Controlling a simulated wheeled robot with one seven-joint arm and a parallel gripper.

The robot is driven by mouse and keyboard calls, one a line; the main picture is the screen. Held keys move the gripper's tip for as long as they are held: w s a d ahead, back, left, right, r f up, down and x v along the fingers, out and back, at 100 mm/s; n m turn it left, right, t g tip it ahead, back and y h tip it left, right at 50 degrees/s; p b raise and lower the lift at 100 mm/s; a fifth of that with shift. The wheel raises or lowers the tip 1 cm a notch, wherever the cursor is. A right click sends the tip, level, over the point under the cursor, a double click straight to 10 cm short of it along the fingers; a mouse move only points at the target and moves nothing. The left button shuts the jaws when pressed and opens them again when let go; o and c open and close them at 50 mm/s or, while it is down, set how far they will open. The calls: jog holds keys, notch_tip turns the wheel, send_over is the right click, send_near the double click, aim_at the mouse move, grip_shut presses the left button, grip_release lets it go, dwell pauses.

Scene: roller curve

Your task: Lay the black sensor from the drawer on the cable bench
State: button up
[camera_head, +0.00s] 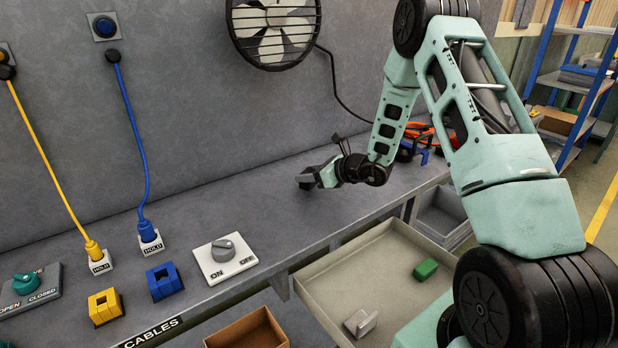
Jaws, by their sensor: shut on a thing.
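My gripper (313,177) is low over the middle of the grey cable bench (255,196). It is shut on a small dark thing, the black sensor (305,183), which shows at the fingertips. I cannot tell whether the sensor touches the bench top or is held just above it. The open drawer (322,312) is below the bench front at the lower right. It holds a green block (425,270) and a light grey piece (361,322).
An ON/OFF switch plate (224,259), yellow and blue sockets (164,281) and plugged cables are on the bench's left. A fan (276,31) hangs on the wall. Orange and blue tools (414,142) lie behind my arm. The bench between switch and gripper is clear.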

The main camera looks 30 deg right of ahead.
jog(key=shift+f, duration=0.9)
jog(key=shift+f, duration=0.2)
jog(key=o, duration=1)
jog(key=shift+r, duration=0.1)
jog(key=shift+r, duration=0.1)
